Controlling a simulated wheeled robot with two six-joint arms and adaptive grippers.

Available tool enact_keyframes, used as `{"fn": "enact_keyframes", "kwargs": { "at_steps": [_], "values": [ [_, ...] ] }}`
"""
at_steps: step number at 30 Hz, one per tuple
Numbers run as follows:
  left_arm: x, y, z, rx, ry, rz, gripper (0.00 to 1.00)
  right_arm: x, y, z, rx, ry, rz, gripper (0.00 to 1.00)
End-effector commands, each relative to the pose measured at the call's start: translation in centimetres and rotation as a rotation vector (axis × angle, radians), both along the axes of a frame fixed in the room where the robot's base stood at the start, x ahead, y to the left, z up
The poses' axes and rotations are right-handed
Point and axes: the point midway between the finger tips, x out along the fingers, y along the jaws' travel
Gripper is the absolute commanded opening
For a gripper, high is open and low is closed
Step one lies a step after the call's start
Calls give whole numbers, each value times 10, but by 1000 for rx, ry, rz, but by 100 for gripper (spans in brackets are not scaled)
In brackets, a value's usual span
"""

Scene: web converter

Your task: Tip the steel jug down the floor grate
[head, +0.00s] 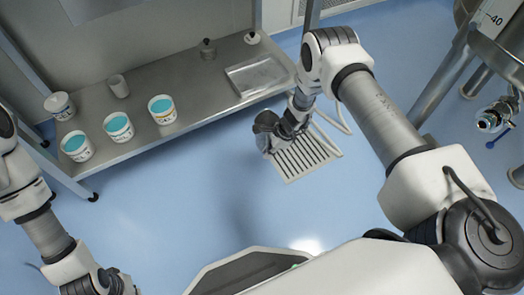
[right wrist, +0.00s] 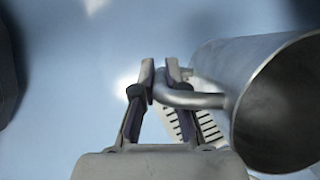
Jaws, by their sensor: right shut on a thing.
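In the head view the jug (head: 266,123) is small and partly hidden by the gripper. The floor grate (head: 305,163), a pale slotted plate, lies below and to the right.
A steel bench (head: 200,97) holds several tubs with teal contents, a grey cup (head: 118,86) and a shallow tray (head: 257,77). A steel vessel stand (head: 450,75) with a valve stands at the right. The blue floor between is clear.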

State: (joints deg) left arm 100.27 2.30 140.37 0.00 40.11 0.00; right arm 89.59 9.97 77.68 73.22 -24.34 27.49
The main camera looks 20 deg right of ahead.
Motion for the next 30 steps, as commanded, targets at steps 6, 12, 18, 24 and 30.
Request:
{"fn": "enact_keyframes", "kwargs": {
  "at_steps": [6, 12, 18, 24, 30],
  "values": [
    [0, 0, 0, 0, 0, 0, 0, 0, -1, 0, -5, -1, 0, 0],
    [0, 0, 7, 0, 0, 0, 0, 0, -1, 8, -5, -1, 0, 0],
    [0, 0, 24, 0, 0, 0, 0, 0, -1, 31, -5, -1, 0, 0],
    [0, 0, 23, 0, 0, 0, 0, 0, -1, 30, -4, 0, 0, 0],
    [0, 0, 23, 0, 0, 0, 0, 0, -1, 30, -4, 0, 0, 0]
  ]
}}
